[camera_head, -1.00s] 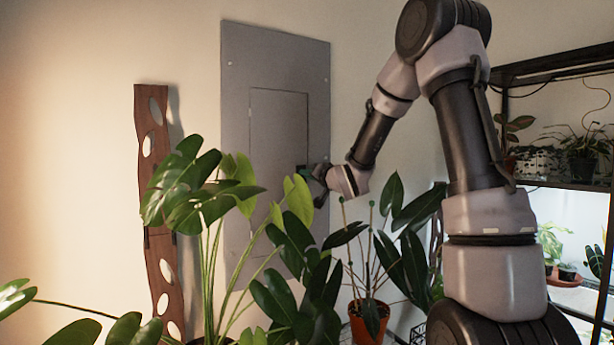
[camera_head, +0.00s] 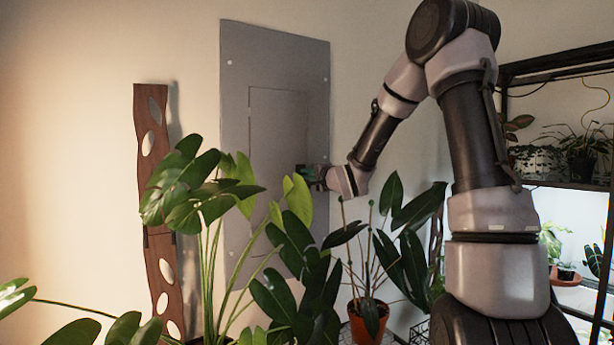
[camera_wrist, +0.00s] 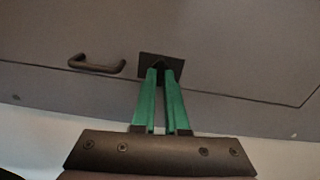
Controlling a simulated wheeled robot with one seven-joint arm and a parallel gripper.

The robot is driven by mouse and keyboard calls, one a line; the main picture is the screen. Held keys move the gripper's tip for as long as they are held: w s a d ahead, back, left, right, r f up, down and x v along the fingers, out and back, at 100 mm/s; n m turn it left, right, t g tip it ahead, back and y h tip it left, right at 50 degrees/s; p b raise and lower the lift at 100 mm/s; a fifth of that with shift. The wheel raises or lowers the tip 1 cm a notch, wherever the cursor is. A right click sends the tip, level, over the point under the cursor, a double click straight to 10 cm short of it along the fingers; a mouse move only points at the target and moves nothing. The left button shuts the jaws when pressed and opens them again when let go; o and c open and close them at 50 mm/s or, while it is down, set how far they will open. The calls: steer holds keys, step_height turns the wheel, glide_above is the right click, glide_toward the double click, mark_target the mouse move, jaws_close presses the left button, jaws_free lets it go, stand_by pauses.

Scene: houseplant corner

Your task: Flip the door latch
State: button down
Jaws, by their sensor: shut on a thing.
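A grey metal panel (camera_head: 235,120) with a narrow door (camera_head: 270,120) is on the wall in the head view. In the wrist view the latch (camera_wrist: 160,57) has a dark square plate on the grey door (camera_wrist: 220,65). My gripper (camera_wrist: 161,70) has two green fingers, with their tips close together at the middle of this plate, shut on the latch. The tips hide the latch's moving part, so its angle cannot be told. A dark handle (camera_wrist: 97,66) is left of the plate. In the head view my gripper (camera_head: 311,177) is at the door's right edge.
Tall leafy plants stand in front of the panel, one in an orange pot (camera_head: 368,322) below my arm. A perforated wooden strip (camera_head: 157,200) is on the wall at left. A dark shelf (camera_head: 560,70) with plants stands at right.

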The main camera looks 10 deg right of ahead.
steer(key=shift+m, duration=0.6)
steer(key=c, duration=0.9)
jaws_free()
steer(key=shift+c, duration=0.2)
steer(key=v, duration=1.1)
steer(key=shift+w, duration=0.1)
